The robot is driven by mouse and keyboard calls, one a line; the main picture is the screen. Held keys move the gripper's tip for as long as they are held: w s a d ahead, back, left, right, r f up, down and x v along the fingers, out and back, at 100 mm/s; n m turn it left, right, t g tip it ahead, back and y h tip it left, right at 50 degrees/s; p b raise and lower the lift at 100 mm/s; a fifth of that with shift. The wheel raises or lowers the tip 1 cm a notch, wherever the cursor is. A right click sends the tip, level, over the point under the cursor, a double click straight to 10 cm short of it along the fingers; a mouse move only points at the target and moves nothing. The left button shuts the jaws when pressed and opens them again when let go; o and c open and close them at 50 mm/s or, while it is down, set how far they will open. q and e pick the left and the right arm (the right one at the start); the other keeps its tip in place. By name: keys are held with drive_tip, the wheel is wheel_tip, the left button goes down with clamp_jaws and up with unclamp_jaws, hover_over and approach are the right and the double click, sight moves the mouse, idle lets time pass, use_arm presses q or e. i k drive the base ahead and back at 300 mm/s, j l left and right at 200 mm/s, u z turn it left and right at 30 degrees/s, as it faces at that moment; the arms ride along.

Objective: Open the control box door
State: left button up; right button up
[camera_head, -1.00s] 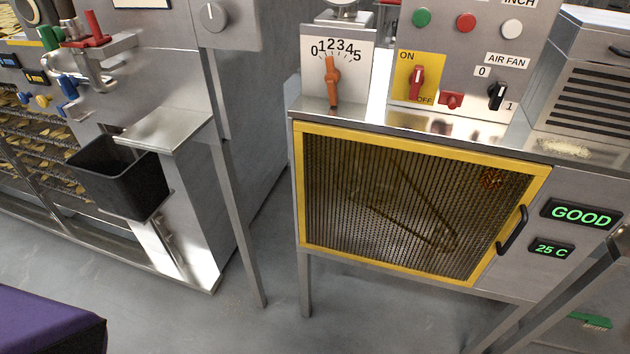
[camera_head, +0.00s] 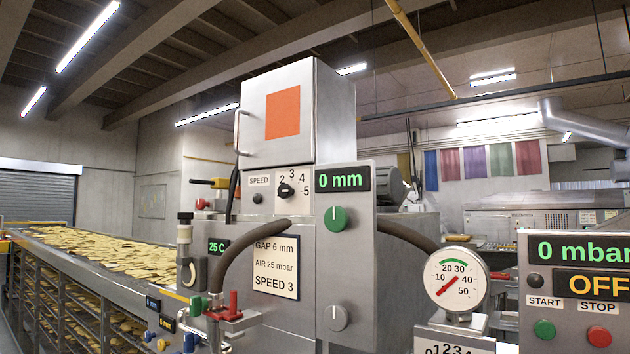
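The control box (camera_head: 336,110) is a grey metal box on top of the control panel, in the middle of the head view. Its door (camera_head: 262,120) faces me, carries an orange square (camera_head: 283,112) and looks closed. A vertical bar handle (camera_head: 238,132) stands out at the door's left edge. Neither of my grippers is in view.
Below the box, the panel (camera_head: 352,262) has a speed dial (camera_head: 286,191), a green knob (camera_head: 335,219) and a 0 mm display (camera_head: 342,179). Dark hoses (camera_head: 245,255) curve at its sides. A pressure gauge (camera_head: 456,281) stands right; a chip conveyor (camera_head: 110,252) runs left.

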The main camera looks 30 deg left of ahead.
sight(277, 127)
drive_tip(key=u, duration=1.25)
